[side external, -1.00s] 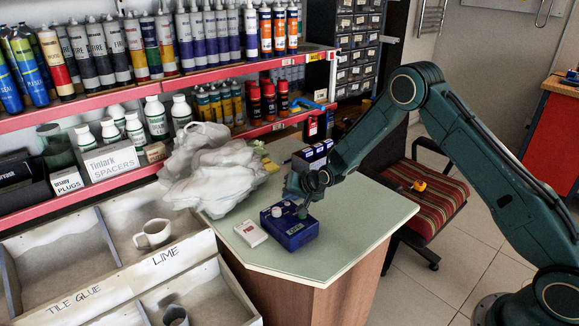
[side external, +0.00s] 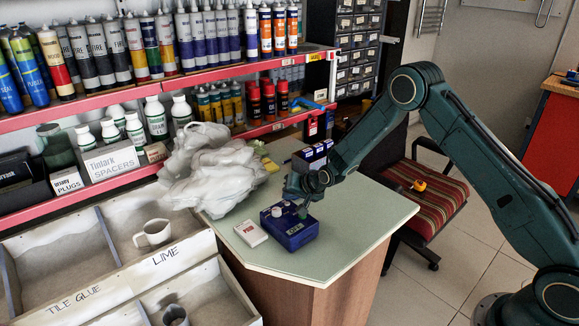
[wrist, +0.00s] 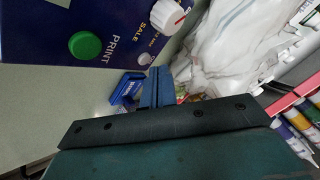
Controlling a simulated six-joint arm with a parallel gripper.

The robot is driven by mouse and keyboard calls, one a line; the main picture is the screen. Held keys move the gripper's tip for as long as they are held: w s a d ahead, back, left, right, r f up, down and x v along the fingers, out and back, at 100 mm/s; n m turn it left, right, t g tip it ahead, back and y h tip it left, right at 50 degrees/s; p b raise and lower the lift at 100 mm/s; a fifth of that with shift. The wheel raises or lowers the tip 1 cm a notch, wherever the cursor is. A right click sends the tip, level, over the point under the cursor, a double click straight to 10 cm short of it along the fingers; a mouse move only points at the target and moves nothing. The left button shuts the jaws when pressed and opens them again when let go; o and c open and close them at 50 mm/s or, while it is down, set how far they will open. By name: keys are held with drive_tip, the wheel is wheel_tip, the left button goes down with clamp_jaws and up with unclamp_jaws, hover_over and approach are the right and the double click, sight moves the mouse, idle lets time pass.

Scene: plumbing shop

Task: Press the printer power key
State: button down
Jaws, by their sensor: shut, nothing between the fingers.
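The printer is a blue box (side external: 290,232) on the pale counter, with its front toward the camera. In the wrist view its blue panel (wrist: 40,28) shows a green round button (wrist: 86,45) beside the word PRINT. It also shows a white knob (wrist: 167,15) with a red mark. My gripper (side external: 303,212) is at the right part of the box's top in the side view. Its shut, empty fingers (wrist: 160,86) show in the wrist view, apart from the green button in the picture. Whether the tips touch the box I cannot tell. No label reading power is legible.
A small white box (side external: 250,233) with a red label lies left of the printer. A crumpled white plastic bag (side external: 215,165) lies behind it. A dark blue carton (side external: 312,155) stands farther back. The counter (side external: 365,215) is clear on the right.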

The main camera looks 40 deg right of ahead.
sight(290, 206)
drive_tip(key=shift+f, duration=0.1)
drive_tip(key=shift+f, duration=0.35)
drive_tip(key=shift+f, duration=0.15)
idle(0.7)
drive_tip(key=shift+r, duration=0.6)
drive_tip(key=shift+r, duration=0.15)
idle(0.3)
wheel_tip(290, 206, up, 6)
drive_tip(key=shift+f, duration=0.15)
idle(0.6)
